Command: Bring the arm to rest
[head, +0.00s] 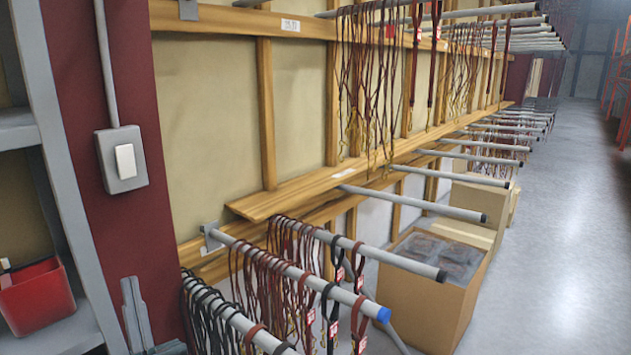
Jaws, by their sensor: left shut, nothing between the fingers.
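My left gripper (130,282) shows at the bottom left of the head view, in front of the dark red post. Its grey fingers point up and are closed together, with nothing between them. It is apart from the hanging straps to its right. The rest of my left arm is mostly cut off by the lower edge. My right gripper is not in view.
Grey rods (410,202) stick out from the wooden rack (290,190); lower ones carry dark straps (205,310). A cardboard box (410,305) stands below. A red bin (36,298) sits on the left shelf. The aisle floor (570,240) at right is clear.

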